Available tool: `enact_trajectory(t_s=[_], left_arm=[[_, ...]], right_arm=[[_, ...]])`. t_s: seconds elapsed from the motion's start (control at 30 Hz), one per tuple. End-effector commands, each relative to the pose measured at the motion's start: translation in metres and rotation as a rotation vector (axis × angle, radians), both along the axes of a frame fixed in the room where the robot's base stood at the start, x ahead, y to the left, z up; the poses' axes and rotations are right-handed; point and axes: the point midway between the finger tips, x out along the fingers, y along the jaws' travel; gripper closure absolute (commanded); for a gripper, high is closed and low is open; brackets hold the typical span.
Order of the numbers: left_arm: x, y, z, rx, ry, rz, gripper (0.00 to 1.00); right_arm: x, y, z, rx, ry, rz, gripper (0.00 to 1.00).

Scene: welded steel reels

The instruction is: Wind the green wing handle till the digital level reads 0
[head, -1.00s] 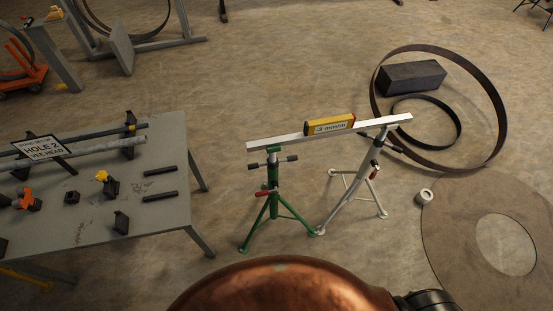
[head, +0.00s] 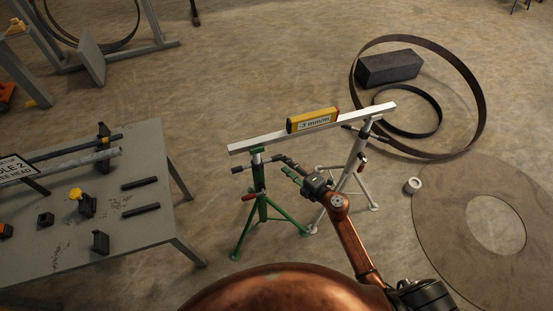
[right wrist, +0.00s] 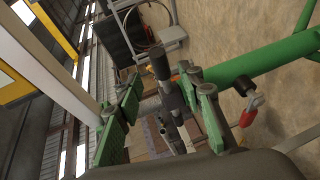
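The green stand (head: 262,207) holds up the left end of a pale straight beam (head: 352,115). Its wing handle (head: 240,169) has dark grips and sits just under the beam. The yellow digital level (head: 313,120) lies on the beam and appears to read -3 mm/m. My right gripper (head: 281,164) is open at the right side of the handle. In the right wrist view, a dark grip (right wrist: 159,64) of the handle shows between the spread green-padded fingers (right wrist: 162,80); contact cannot be told. My left gripper is out of view.
A grey stand (head: 354,165) carries the beam's right end. A grey table (head: 150,230) with blocks and rods stands at left. Steel rings (head: 484,100), a dark block (head: 389,68) and a flat disc (head: 440,215) lie at right. Floor behind the beam is clear.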

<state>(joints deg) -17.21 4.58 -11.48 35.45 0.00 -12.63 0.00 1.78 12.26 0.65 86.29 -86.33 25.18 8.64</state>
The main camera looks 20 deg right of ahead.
Motion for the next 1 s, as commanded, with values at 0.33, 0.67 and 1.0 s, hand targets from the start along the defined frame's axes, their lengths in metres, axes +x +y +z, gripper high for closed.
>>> enact_trajectory(t_s=[0.33,0.67,1.0], left_arm=[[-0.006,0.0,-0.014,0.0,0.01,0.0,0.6],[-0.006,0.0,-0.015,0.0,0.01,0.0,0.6],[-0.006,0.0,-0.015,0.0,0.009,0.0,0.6]], right_arm=[[0.047,0.021,-0.012,0.004,0.002,-0.003,0.65],[0.058,0.025,-0.013,0.005,0.002,-0.003,0.65],[0.057,0.026,-0.013,0.004,0.002,-0.003,0.81]])
